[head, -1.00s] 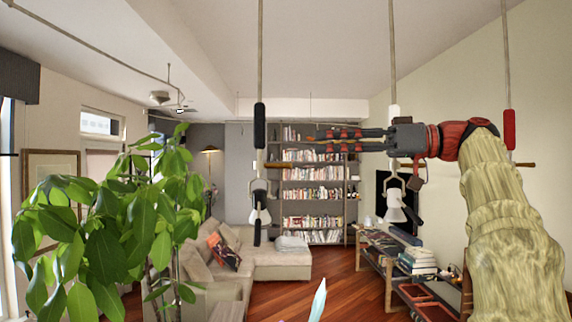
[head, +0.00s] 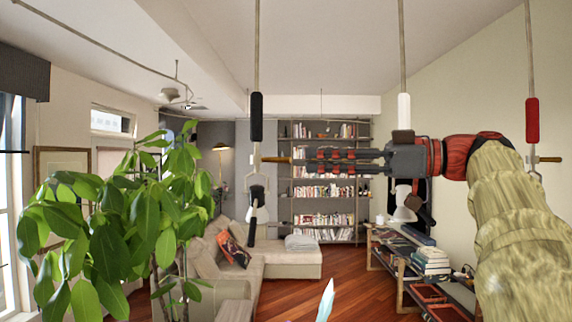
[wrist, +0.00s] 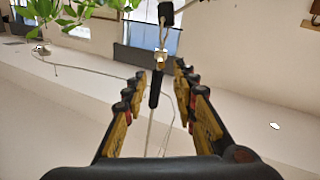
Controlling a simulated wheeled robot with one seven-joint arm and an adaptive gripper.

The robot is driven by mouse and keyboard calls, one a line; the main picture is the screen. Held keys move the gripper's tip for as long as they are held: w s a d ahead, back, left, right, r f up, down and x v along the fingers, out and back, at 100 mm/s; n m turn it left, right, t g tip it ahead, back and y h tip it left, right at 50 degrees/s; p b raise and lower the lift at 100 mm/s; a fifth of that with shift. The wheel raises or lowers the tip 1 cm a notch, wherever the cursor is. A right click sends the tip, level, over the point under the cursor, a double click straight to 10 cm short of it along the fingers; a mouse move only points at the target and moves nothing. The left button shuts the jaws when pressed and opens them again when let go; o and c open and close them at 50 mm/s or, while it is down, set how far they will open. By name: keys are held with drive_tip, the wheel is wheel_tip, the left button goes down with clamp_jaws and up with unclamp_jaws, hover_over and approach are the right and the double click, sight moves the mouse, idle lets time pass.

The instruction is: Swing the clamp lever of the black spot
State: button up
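The black spot is a lamp on a hanging rod with a black sleeve (head: 257,117). Its lamp head (head: 257,200) hangs below a small clamp. The clamp's wooden lever (head: 275,160) sticks out to the right. My gripper (head: 297,162) comes from the right at lever height, its fingertips close to the lever's end in the head view; contact cannot be told. In the wrist view my gripper (wrist: 160,78) is open and empty, with the sleeve (wrist: 155,90) and clamp (wrist: 161,57) seen between and beyond the fingers. The lever is not clear there.
A white-sleeved spot (head: 404,106) hangs behind my arm, partly hidden. A red-sleeved spot (head: 532,120) hangs at the right. A leafy plant (head: 130,210) stands at the left. A sofa (head: 290,262) and bookshelf (head: 322,190) are behind, with low shelving (head: 415,265) at the right.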

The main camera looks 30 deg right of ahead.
sight(286, 160)
drive_tip(key=p+x, duration=0.1)
drive_tip(key=x, duration=0.6)
drive_tip(key=shift+a+f, duration=0.1)
drive_tip(key=shift+f, duration=0.05)
drive_tip(key=shift+w+a+f, duration=0.1)
drive_tip(key=shift+w, duration=0.15)
clamp_jaws()
idle(0.6)
